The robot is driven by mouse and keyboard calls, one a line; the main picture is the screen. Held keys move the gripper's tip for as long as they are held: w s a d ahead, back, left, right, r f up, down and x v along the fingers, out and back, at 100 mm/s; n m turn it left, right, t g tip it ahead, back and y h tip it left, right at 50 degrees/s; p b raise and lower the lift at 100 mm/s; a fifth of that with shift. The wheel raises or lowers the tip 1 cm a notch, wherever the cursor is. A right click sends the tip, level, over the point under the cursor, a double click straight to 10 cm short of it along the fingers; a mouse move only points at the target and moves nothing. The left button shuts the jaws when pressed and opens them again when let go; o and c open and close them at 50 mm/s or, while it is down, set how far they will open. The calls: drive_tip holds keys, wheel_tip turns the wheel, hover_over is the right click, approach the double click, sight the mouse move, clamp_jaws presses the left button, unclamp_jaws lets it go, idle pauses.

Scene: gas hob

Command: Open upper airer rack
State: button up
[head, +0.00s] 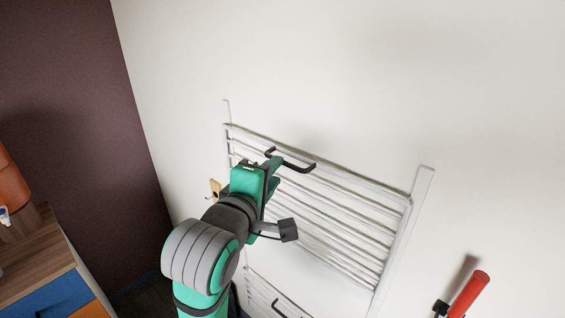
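The upper airer rack (345,200) is a white frame with several thin rails, mounted on the white wall. It looks folded flat against the wall. A black bar handle (299,164) sits near its top edge. My gripper (279,171) is at the left part of this handle, in front of the rack. My arm hides the rack's lower left part.
A lower rack (262,290) with its own black handle (281,308) shows at the bottom edge. A red cylindrical object (470,293) is at the lower right. A wooden-topped cabinet (38,256) stands at the left by the dark wall. The wall above the rack is bare.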

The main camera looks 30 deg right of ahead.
drive_tip(key=x, duration=0.7)
clamp_jaws()
